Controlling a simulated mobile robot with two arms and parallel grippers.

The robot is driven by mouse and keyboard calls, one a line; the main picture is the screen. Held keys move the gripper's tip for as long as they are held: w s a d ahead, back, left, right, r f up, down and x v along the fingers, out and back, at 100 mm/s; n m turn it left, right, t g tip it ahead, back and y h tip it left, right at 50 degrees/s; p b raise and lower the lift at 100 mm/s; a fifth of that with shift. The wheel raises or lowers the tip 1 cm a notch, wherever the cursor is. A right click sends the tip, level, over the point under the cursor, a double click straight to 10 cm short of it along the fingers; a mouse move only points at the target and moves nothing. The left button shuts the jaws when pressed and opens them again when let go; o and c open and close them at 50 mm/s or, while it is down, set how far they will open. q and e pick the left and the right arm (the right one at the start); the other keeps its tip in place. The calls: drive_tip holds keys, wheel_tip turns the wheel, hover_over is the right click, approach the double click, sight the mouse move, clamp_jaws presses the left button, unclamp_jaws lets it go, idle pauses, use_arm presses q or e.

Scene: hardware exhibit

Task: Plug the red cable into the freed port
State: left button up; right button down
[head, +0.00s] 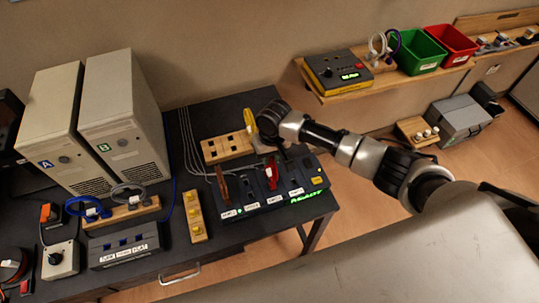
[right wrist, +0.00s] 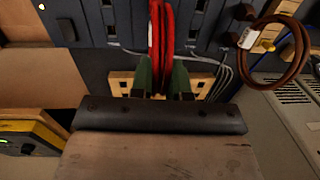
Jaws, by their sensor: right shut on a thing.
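The red cable (head: 271,176) is a loop over the dark port panel (head: 258,205). My right gripper (head: 266,146) is just behind it, above the panel's rear edge. In the right wrist view the red cable (right wrist: 161,40) runs between the green fingertips (right wrist: 161,76), which are shut on it. I cannot tell whether its plug touches a port. A brown cable (head: 223,186) stands at the panel's left port; it also shows as a loop in the right wrist view (right wrist: 272,74). Which port is free is too small to tell. My left gripper is out of view.
A wooden block with square holes (head: 226,147) lies behind the panel, near a yellow piece (head: 250,121). A yellow-knobbed strip (head: 195,216) is left of the panel. Two computer towers (head: 120,118) stand farther left. A shelf (head: 335,95) is at the back right.

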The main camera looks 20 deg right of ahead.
drive_tip(key=shift+f, duration=0.25)
idle(0.4)
drive_tip(key=c, duration=1)
unclamp_jaws()
drive_tip(key=shift+o, duration=0.4)
drive_tip(key=o, duration=0.5)
drive_tip(key=shift+o, duration=0.2)
